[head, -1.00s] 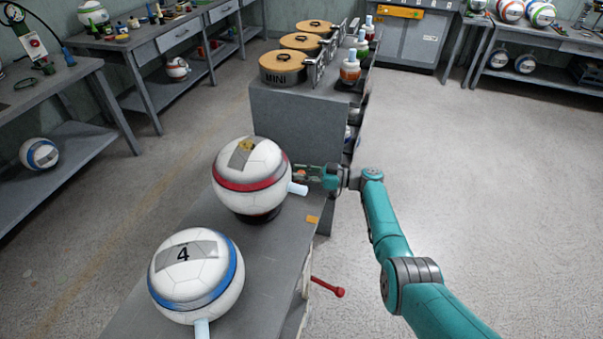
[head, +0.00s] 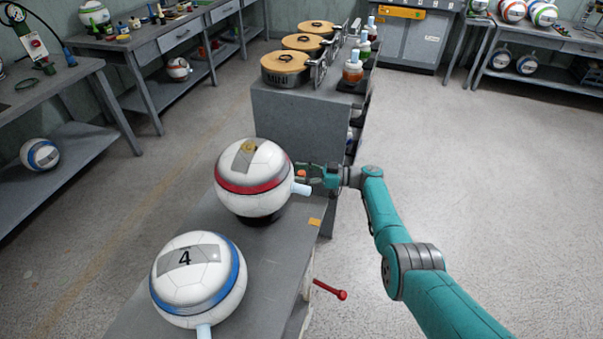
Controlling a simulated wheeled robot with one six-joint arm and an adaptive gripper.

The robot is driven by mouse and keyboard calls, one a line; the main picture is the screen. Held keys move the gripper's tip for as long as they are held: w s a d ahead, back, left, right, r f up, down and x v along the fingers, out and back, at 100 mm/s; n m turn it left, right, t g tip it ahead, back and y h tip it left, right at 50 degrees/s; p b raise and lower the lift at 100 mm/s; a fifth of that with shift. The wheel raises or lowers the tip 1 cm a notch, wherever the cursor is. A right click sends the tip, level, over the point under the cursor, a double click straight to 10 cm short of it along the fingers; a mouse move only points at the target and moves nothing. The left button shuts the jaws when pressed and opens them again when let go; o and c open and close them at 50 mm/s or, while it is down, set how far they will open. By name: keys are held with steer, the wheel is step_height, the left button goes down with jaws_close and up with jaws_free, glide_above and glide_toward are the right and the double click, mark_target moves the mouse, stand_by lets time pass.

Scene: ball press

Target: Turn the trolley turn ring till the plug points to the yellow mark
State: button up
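The ball with the red band (head: 245,196) sits on a dark ring (head: 262,218) on the grey trolley top (head: 262,262); the ball hides most of the ring. Its pale plug (head: 301,189) points right. A yellow-orange mark (head: 315,222) lies on the trolley's right edge, nearer the camera than the plug. My gripper (head: 302,173) is at the ball's right side, just beyond the plug. Its fingers are small and partly hidden behind the ball, so I cannot tell whether they touch it or are open.
A ball marked 4 (head: 197,282) with a blue band stands on the near part of the trolley. A red-ended handle (head: 331,290) sticks out at its right side. A grey cabinet (head: 288,120) with wooden-lidded pots stands beyond. The floor at right is clear.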

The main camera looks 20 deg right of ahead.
steer(key=shift+d, duration=0.15)
steer(key=v, duration=1.1)
steer(key=shift+s+d, duration=0.2)
steer(key=shift+d, duration=0.15)
